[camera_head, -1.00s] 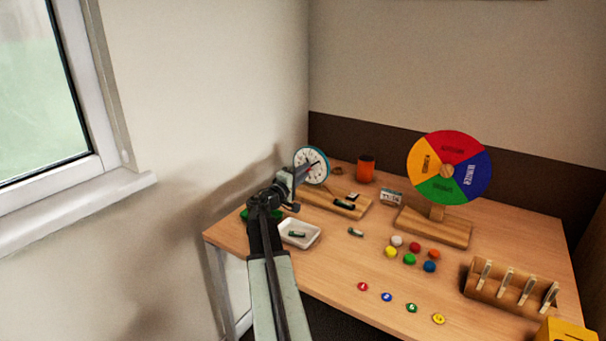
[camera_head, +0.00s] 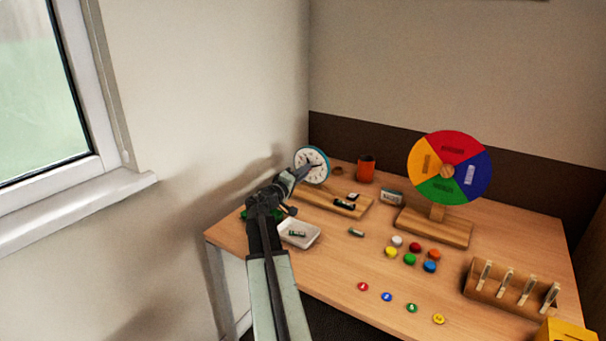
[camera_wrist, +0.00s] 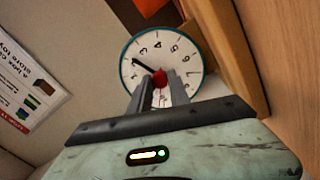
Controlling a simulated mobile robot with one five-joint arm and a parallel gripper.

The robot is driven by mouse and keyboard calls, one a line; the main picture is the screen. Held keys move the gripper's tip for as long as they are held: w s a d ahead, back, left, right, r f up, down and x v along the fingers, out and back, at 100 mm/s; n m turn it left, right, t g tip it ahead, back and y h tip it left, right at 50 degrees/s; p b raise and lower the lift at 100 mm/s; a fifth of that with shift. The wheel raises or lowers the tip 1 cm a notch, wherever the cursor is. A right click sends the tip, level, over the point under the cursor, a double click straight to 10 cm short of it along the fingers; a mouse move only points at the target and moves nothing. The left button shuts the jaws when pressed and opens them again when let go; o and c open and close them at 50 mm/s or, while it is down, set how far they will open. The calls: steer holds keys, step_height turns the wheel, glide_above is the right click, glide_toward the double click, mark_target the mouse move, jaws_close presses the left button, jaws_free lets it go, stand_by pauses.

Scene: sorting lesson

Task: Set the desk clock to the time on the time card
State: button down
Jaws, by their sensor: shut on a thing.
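The desk clock (camera_head: 312,153), a white round dial with a blue-green rim, stands at the back left of the desk. In the wrist view the clock (camera_wrist: 185,46) is close, tilted in the picture, with a black hand pointing up-left from near its middle. My gripper (camera_head: 302,172) reaches the dial's lower part. In the wrist view its fingers (camera_wrist: 160,84) are shut on a small red part at the dial, which looks like a knob or hand; the fingers hide some of the dial. A small white card (camera_head: 391,198), likely the time card, stands right of the clock; its print is unreadable.
An orange cup (camera_head: 366,168) stands right of the clock. A white tray (camera_head: 314,240) is beside my arm. A coloured wheel (camera_head: 447,146) on a wooden stand, several coloured buttons and a peg rack (camera_head: 490,298) fill the right. A printed sheet (camera_wrist: 28,78) shows in the wrist view.

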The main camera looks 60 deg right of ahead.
steer(key=c, duration=1.2)
jaws_free()
steer(key=shift+w, duration=0.15)
steer(key=shift+c, duration=0.2)
steer(key=shift+a, duration=0.1)
steer(key=a, duration=0.7)
steer(key=shift+w+a+f+b, duration=0.15)
steer(key=shift+a+f+b, duration=0.1)
steer(key=shift+a+b, duration=0.1)
